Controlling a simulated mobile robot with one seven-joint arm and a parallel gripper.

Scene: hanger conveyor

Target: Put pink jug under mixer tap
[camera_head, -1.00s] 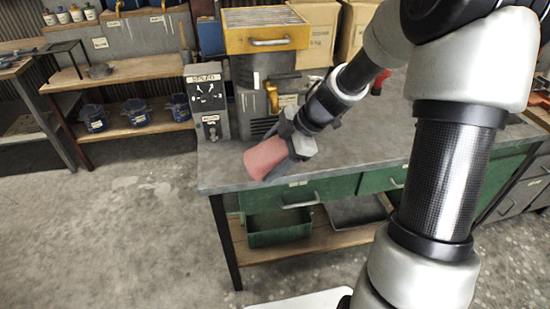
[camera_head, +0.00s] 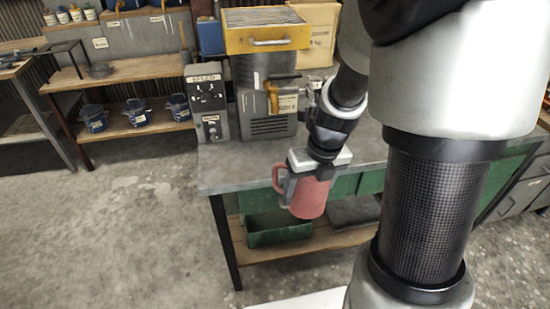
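The pink jug (camera_head: 311,200) hangs roughly upright below my gripper (camera_head: 303,184), in front of the workbench's front edge. Its handle (camera_head: 278,178) points left. A grey finger lies against the jug by the handle, and my gripper appears shut on it; the other finger's contact is hidden. The mixer (camera_head: 254,70), a grey machine with a yellow top drawer, stands at the back of the bench. Its orange-yellow tap (camera_head: 272,97) is on its front, behind and left of the jug. The jug is well apart from the tap.
A grey control box (camera_head: 209,100) stands left of the mixer. The grey bench top (camera_head: 240,165) is clear in front of the mixer. Cardboard boxes (camera_head: 311,30) stand behind it. A green bin (camera_head: 277,230) sits on the lower shelf. Blue pots (camera_head: 136,112) stand on the left shelf.

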